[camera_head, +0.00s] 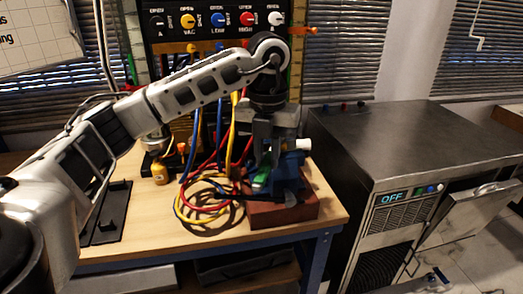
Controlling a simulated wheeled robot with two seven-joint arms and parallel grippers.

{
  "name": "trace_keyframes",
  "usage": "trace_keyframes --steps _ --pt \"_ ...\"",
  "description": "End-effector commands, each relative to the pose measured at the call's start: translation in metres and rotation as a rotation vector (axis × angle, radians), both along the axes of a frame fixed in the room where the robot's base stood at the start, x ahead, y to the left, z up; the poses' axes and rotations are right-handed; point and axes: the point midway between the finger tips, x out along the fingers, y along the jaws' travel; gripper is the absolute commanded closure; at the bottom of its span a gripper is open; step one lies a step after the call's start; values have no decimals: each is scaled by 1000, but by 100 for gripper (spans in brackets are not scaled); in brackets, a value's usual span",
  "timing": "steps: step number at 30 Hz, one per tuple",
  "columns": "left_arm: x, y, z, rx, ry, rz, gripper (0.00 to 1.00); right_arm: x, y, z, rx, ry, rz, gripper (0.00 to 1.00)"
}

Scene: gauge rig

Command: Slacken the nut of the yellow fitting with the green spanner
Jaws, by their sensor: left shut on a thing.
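My left gripper (270,150) points down over the right part of the workbench, at a blue vise-like fixture (289,172). It is shut on the green spanner (262,177), of which only a short green piece shows below the fingers. The spanner's ends are hidden by the gripper and fixture. I cannot make out the yellow fitting's nut, or whether the spanner touches it. My right gripper is not in view.
The fixture stands on a red-brown block (283,212) near the bench's (150,235) right edge. Red, yellow and blue hoses (187,212) loop beside it, below the valve panel (217,20). A black holder (107,215) lies left. A grey machine (400,150) stands right.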

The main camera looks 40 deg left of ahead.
Motion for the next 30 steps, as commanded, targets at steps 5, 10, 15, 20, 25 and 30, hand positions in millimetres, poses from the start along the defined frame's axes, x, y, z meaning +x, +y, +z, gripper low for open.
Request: trace_keyframes --steps 5,10,15,20,25,30 --pt "2 -6 1 -1 -1 51 100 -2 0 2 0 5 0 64" --pt "3 -8 0 -1 -1 68 100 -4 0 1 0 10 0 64" --pt "3 -8 0 -1 0 67 100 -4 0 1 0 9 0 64" --pt "3 -8 1 -1 0 73 100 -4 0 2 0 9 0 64" --pt "5 -11 1 -1 0 95 100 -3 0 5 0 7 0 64" --pt "6 -13 1 -1 0 122 100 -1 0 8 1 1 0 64"
